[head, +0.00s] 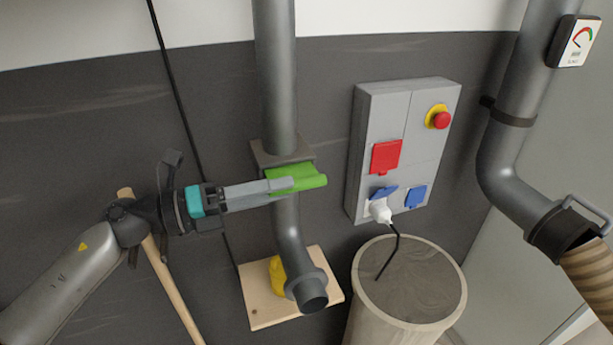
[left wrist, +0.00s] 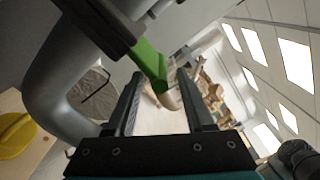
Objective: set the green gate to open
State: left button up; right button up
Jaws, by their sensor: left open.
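The green gate (head: 304,177) is a flat green slide with a rounded front edge. It sticks out to the right from a dark collar (head: 282,150) on the grey vertical pipe (head: 276,75). My left gripper (head: 284,187) comes in from the left, with its fingertips at the gate's near left side. In the left wrist view the green gate (left wrist: 149,64) hangs from above, and its end shows between the two spread, open fingers. I cannot tell whether they touch it. My right gripper is not in view.
A grey electrical box (head: 430,108) with a white plug (head: 380,211) is on the wall. Below stands a round bin (head: 411,285). A board with a yellow part (head: 276,276) is behind the pipe outlet. A wooden handle (head: 170,280) leans below my left arm. A ribbed hose (head: 590,265) is far right.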

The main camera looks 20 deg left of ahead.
aim_at(307, 178)
pick_arm(q)
jog(key=shift+p+x, duration=0.75)
jog(key=shift+x, duration=2)
grip_shut()
